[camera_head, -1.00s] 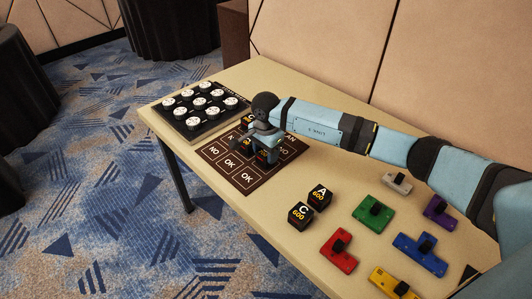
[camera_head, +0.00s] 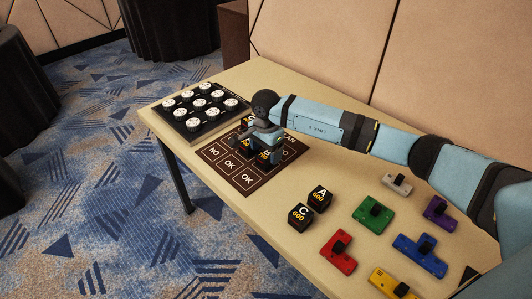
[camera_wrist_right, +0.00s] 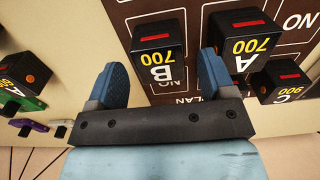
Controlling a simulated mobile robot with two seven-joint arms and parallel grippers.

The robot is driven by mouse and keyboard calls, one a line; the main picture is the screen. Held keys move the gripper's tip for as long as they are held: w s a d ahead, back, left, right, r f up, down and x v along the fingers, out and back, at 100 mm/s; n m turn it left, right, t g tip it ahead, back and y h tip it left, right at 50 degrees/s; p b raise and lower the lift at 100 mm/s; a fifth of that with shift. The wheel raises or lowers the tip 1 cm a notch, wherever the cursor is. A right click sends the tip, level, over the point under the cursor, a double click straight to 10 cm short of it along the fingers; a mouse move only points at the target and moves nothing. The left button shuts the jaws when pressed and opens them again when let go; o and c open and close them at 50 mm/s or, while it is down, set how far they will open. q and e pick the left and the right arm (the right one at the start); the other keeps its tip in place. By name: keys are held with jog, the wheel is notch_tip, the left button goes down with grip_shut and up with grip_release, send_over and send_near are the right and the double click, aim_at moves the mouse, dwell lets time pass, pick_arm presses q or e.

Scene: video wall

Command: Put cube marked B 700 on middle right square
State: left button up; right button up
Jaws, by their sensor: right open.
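The black cube marked B 700 (camera_wrist_right: 158,52) stands on the dark grid mat (camera_wrist_right: 190,12) in the right wrist view, where the picture is upside down. My right gripper (camera_wrist_right: 161,62) is open, one finger on each side of that cube, with gaps between. In the head view my right gripper (camera_head: 260,148) is over the mat (camera_head: 238,179); it partly hides the cubes there, so I cannot read their marks or tell which square each is on. My left gripper is not in view.
The cube marked A 700 (camera_wrist_right: 243,45) stands close beside a finger, with C 900 (camera_wrist_right: 283,78) beyond. Cubes A 600 (camera_head: 319,195) and C 600 (camera_head: 300,216) stand off the mat. A tray of white round pieces (camera_head: 201,105) and several coloured blocks (camera_head: 371,214) flank the mat.

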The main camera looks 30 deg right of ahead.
aim_at(266, 154)
notch_tip(266, 154, up, 11)
jog(key=shift+f+p, duration=0.2)
jog(key=shift+p, duration=0.1)
